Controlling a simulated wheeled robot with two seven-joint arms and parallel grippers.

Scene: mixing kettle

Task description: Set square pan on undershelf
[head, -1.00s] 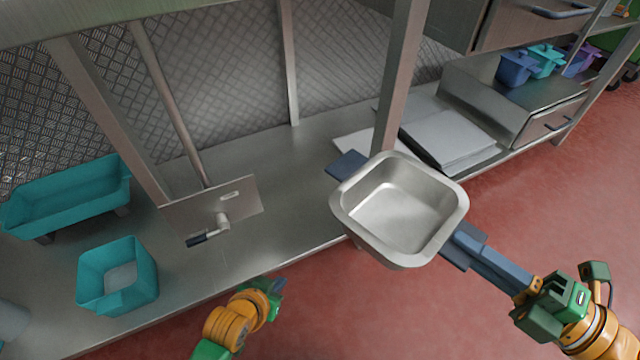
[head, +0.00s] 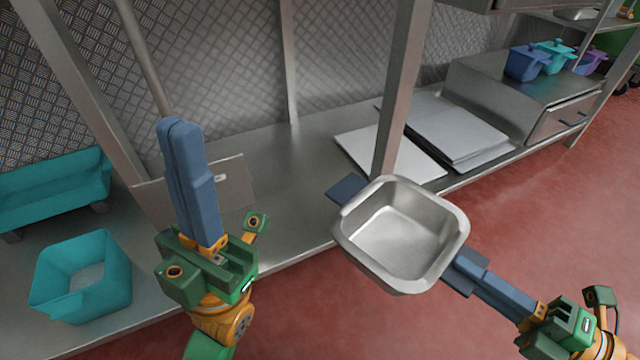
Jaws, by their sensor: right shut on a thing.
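The square pan (head: 385,265) is a steel pan with rounded corners and a flat dark blue handle on two opposite sides. My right gripper (head: 468,268) is shut on its right handle. The pan is held roughly level, in front of the shelf edge and the upright post, its far handle overlapping the shelf in the picture. The undershelf (head: 285,180) is the long low steel surface. My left gripper (head: 182,128) is raised at the left, empty, its blue fingers close together and pointing up the picture. It hides part of a steel plate on the undershelf.
Turquoise bins (head: 80,285) stand on the undershelf at left. A steel post (head: 396,110) rises behind the pan. Shelf between the plate and post is clear.

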